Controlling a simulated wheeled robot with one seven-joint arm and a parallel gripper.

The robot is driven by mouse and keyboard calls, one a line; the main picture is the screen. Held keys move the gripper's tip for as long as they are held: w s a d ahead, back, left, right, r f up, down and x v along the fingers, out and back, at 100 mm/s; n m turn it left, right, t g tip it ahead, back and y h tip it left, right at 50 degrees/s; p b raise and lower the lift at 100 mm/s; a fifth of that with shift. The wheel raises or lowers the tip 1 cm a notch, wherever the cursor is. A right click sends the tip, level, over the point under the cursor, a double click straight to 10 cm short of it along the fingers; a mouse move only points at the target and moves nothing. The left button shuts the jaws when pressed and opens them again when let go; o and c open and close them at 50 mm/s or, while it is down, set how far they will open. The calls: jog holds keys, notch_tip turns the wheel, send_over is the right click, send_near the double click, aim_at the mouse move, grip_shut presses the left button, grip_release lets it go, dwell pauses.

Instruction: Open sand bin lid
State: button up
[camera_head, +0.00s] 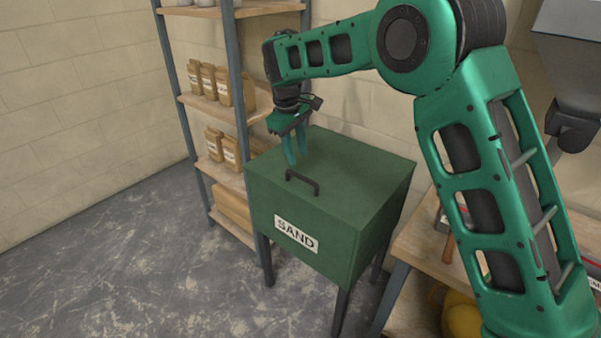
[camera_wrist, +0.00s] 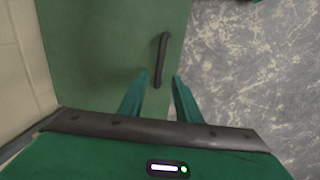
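The green sand bin (camera_head: 318,235) stands on dark legs, with a white SAND label on its front. Its lid (camera_head: 355,165) is shut and lies flat. A dark bar handle (camera_head: 303,183) sits near the lid's front edge; it also shows in the wrist view (camera_wrist: 161,60). My gripper (camera_head: 297,157) points down above the lid, just behind the handle in the head view. In the wrist view its two fingers (camera_wrist: 158,98) are apart, with the near end of the handle in line with the gap between them. Nothing is gripped.
A shelf rack (camera_head: 240,120) with several paper bags stands left of and behind the bin. A wooden workbench (camera_head: 425,250) stands close on the right, with a yellow object (camera_head: 461,318) below. A grey hopper (camera_head: 572,60) is at upper right. Floor in front is clear.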

aim_at(301, 176)
jog(key=f, duration=0.2)
jog(key=w+f, duration=0.1)
jog(key=f, duration=0.2)
jog(key=d+f, duration=0.1)
jog(key=f, duration=0.2)
jog(key=shift+w+f, duration=0.15)
grip_shut()
